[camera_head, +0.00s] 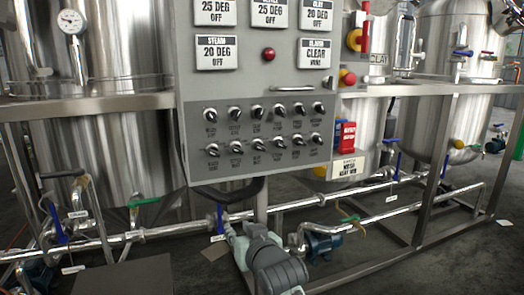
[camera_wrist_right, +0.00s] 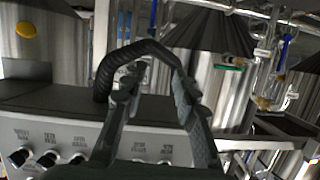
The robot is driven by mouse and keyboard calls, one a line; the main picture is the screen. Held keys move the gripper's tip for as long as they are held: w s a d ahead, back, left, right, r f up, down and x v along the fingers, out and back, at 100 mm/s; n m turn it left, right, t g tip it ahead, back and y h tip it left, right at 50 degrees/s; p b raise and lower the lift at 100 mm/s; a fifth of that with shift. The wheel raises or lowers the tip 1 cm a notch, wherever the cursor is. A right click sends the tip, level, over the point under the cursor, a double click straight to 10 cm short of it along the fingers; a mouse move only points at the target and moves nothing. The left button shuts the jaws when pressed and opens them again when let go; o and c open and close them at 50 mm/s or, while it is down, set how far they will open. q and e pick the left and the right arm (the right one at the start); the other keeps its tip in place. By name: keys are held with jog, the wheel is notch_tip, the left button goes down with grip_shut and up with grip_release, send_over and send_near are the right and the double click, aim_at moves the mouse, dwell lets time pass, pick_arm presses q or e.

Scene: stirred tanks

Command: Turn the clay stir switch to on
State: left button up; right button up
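The stir switches are black knobs in two rows on the grey control panel (camera_head: 255,150). Their small labels are too blurred to read, so I cannot tell which is clay stir. The upper row (camera_head: 278,111) and lower row (camera_head: 257,144) both show. My right gripper (camera_head: 246,234) appears low in the head view, below the panel. In the right wrist view its two fingers (camera_wrist_right: 155,88) are apart and empty, with the panel's underside and lower-row knobs (camera_wrist_right: 47,158) upside down behind them. My left gripper is not in view.
A black hose (camera_head: 232,194) curves under the panel; it shows behind the fingers in the right wrist view (camera_wrist_right: 138,50). Above the knobs are a handle (camera_head: 292,88), a red lamp (camera_head: 268,54) and display plates. Pipes and a blue pump (camera_head: 322,246) lie below. Steel tanks (camera_head: 100,140) stand behind.

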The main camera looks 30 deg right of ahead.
notch_tip(320, 180, up, 9)
jog(key=d+m+t+h+b, duration=0.2)
jog(key=t, duration=0.1)
jog(key=m+t+h+b, duration=0.3)
jog(key=m, duration=0.1)
send_near(261, 115)
jog(key=p+x, duration=0.1)
jog(key=x, duration=0.5)
jog(key=shift+w+d+r, duration=0.15)
jog(key=shift+w, duration=0.15)
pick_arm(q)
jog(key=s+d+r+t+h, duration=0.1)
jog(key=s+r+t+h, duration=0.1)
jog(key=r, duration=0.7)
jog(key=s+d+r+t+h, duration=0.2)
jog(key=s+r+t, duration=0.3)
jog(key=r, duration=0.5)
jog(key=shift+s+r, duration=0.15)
pick_arm(e)
jog(key=shift+x, duration=0.75)
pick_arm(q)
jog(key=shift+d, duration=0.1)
pick_arm(e)
jog(key=shift+c, duration=0.6)
grip_shut()
